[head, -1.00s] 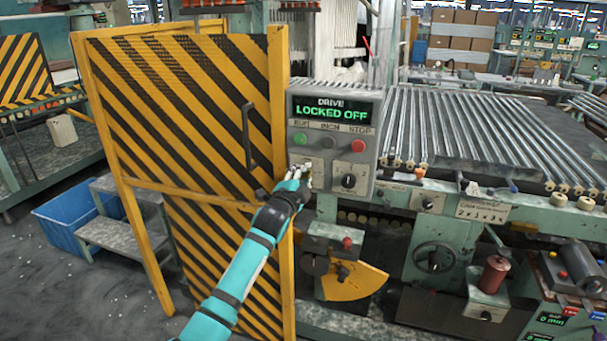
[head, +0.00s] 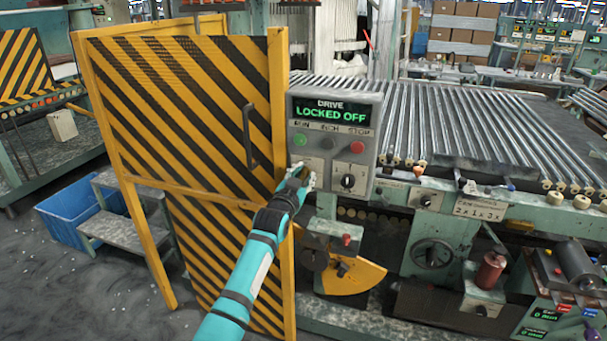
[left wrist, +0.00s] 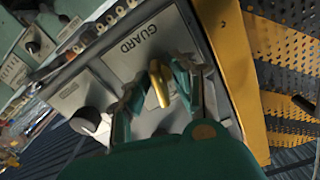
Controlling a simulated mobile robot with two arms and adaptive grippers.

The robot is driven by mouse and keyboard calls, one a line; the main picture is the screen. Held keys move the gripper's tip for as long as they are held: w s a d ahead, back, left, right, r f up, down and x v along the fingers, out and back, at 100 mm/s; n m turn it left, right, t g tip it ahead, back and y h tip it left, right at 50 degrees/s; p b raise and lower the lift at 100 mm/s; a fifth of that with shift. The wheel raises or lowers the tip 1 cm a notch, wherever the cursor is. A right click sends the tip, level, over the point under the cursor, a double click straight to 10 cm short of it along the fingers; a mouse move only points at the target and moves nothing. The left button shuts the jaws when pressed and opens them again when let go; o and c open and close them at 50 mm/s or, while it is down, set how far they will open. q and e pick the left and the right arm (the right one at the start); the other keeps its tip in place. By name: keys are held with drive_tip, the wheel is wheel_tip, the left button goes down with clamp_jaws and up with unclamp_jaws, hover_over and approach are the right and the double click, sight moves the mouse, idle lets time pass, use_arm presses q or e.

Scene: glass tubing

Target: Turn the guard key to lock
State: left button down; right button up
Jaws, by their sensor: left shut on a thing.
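The guard key (left wrist: 158,84) is a brass-coloured key on the panel plate marked GUARD (left wrist: 138,40) in the left wrist view. My left gripper (left wrist: 160,92) has its fingers on either side of the key and is shut on it. In the head view my left gripper (head: 304,174) is at the lower left of the grey control box (head: 378,110) and largely hides the key. The display (head: 332,112) reads DRIVE LOCKED OFF in green. The key's exact turn angle is hard to tell. My right gripper is not in view.
A yellow-framed, black-striped guard door (head: 200,110) with a dark handle (head: 249,136) stands just left of the box. A black knob (head: 347,181) is right of my gripper. A red button (head: 356,146) is above it. A roller bed (head: 460,120) extends right.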

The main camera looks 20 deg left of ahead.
use_arm(q)
drive_tip(key=shift+f+n+p, duration=0.1)
drive_tip(key=shift+n+p, duration=0.2)
drive_tip(key=shift+n, duration=1.2)
drive_tip(key=c, duration=1.4)
unclamp_jaws()
drive_tip(key=s, duration=1.2)
drive_tip(key=shift+a, duration=0.25)
